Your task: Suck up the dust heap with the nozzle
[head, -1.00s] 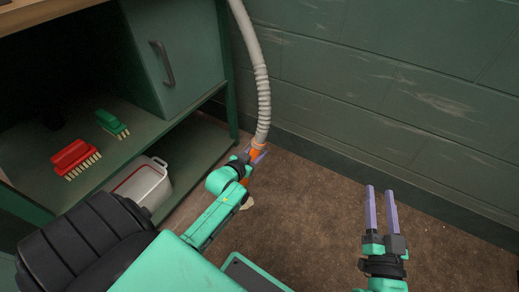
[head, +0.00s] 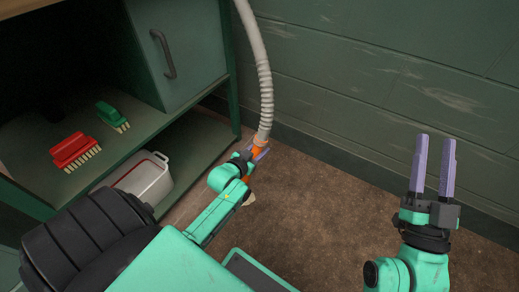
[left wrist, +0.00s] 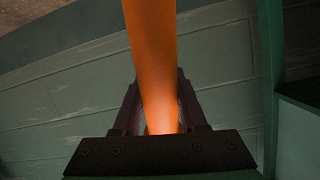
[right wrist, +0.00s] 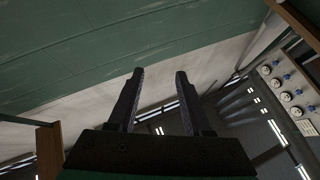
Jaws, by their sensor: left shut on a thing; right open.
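The orange nozzle (head: 260,143) hangs on the end of a grey ribbed hose (head: 264,85) in the head view. My left gripper (head: 257,154) is shut on the nozzle, which also fills the middle of the left wrist view (left wrist: 152,60). A small pale patch, likely the dust heap (head: 250,199), lies on the brown floor beside my left wrist and is partly hidden by it. I cannot tell how high the nozzle's lower end is above the floor. My right gripper (head: 433,165) is open and empty at the right, in front of the wall.
A green workbench (head: 150,150) stands at the left, with a red brush (head: 75,150) and a green brush (head: 112,114) on its shelf. A white bin (head: 147,180) sits below. A green block wall (head: 380,80) closes off the back. The floor (head: 320,200) between my arms is clear.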

